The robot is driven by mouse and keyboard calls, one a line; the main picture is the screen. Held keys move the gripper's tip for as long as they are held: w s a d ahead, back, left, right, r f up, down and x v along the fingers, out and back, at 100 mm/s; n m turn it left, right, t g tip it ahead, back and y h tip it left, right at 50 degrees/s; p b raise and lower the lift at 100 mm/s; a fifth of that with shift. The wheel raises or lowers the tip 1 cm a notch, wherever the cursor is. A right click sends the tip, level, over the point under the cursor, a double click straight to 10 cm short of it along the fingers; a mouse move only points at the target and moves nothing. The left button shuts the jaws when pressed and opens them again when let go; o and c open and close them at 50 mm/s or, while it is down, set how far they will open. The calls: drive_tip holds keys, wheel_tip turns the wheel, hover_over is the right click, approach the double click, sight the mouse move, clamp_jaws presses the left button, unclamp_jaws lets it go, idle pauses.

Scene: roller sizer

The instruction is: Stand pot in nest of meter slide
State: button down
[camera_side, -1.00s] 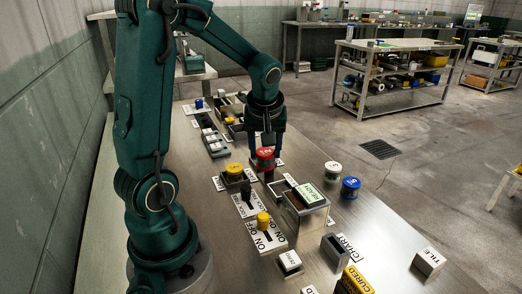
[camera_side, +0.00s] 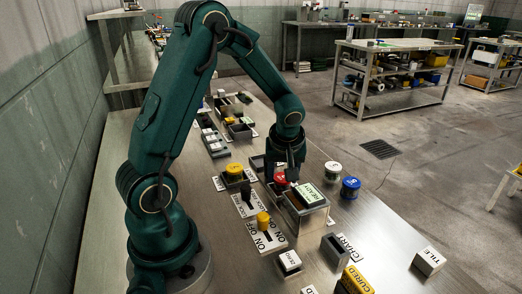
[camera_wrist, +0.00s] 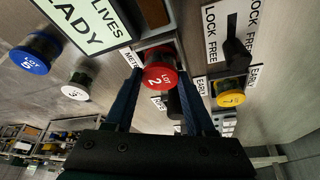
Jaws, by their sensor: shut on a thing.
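The red-lidded pot (camera_wrist: 160,76), marked LOT 2, is upright between the two fingers of my gripper (camera_wrist: 160,105) in the wrist view. My gripper is shut on it. In the side view the red pot (camera_side: 280,179) is just below my gripper (camera_side: 285,172), close beside the metal box with the green-and-white sign. In the wrist view, a metal-edged slot (camera_wrist: 157,46) beside the partly hidden METER label (camera_wrist: 131,57) lies right at the pot. The pot covers part of the slot. I cannot tell whether its base touches the nest.
The metal box (camera_side: 308,215) with its sign stands tight beside the pot. White-lidded (camera_side: 333,168) and blue-lidded (camera_side: 350,187) pots stand to the right. A yellow-lidded pot (camera_side: 234,169) and a LOCK/FREE lever plate (camera_wrist: 229,35) are on the other side.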

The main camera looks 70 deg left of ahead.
drive_tip(key=shift+f, duration=0.15)
drive_tip(key=shift+c, duration=1.2)
unclamp_jaws()
drive_tip(key=shift+d+r, duration=0.1)
drive_tip(key=shift+r, duration=0.45)
drive_tip(key=v, duration=1)
drive_tip(key=s+d+r+m+t+h, duration=0.2)
drive_tip(key=s+d+m+t+h, duration=0.1)
drive_tip(key=s+d+m, duration=0.7)
drive_tip(key=shift+s+d+r+m+t+h, duration=0.3)
drive_tip(key=shift+d+m+h, duration=0.45)
drive_tip(key=shift+m, duration=0.65)
